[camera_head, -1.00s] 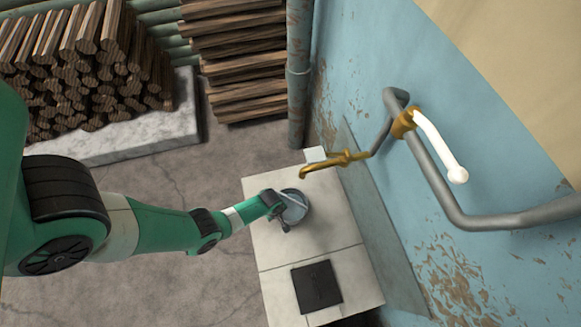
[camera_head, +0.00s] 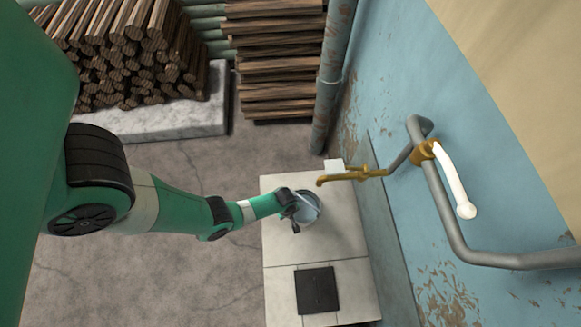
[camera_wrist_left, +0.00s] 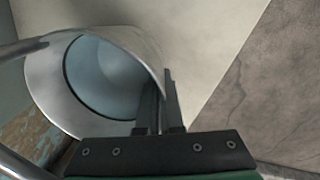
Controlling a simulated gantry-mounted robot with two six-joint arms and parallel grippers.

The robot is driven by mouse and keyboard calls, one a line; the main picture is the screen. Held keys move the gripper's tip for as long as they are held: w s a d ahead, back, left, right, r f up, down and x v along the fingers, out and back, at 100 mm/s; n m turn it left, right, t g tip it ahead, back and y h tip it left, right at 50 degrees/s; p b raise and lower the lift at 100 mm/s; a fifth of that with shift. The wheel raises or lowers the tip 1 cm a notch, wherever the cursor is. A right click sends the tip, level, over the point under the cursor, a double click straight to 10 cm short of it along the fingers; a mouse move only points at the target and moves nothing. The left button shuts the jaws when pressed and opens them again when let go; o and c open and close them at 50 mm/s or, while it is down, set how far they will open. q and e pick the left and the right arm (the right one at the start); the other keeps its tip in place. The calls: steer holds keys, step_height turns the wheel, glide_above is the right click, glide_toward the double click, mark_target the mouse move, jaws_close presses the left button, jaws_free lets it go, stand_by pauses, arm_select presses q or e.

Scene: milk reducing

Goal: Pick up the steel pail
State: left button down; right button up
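The steel pail (camera_head: 311,205) is on the pale slab, left of the brass tap (camera_head: 345,177). It also shows in the left wrist view (camera_wrist_left: 45,85), with its round mouth open toward the camera and a bluish inside. My left gripper (camera_head: 288,205) is at the pail's left rim. In the left wrist view the two fingers (camera_wrist_left: 161,100) are close together, one against the inner side and one outside, with the pail's wall between them. Parts of a metal handle show at the left edge there. My right gripper is not in view.
The pale slab (camera_head: 290,255) bears a dark square plate (camera_head: 317,289). A grey pipe (camera_head: 440,200) with a white lever (camera_head: 455,185) runs along the blue wall (camera_head: 520,180). Stacked logs (camera_head: 130,45) stand at the back. The floor (camera_head: 130,280) is clear.

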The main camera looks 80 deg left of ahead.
arm_select(q)
steer(key=s+d+r+p, duration=0.7)
steer(key=s+r+p, duration=0.2)
steer(key=s, duration=0.2)
steer(key=shift+s+r, duration=0.25)
steer(key=shift+s, duration=0.1)
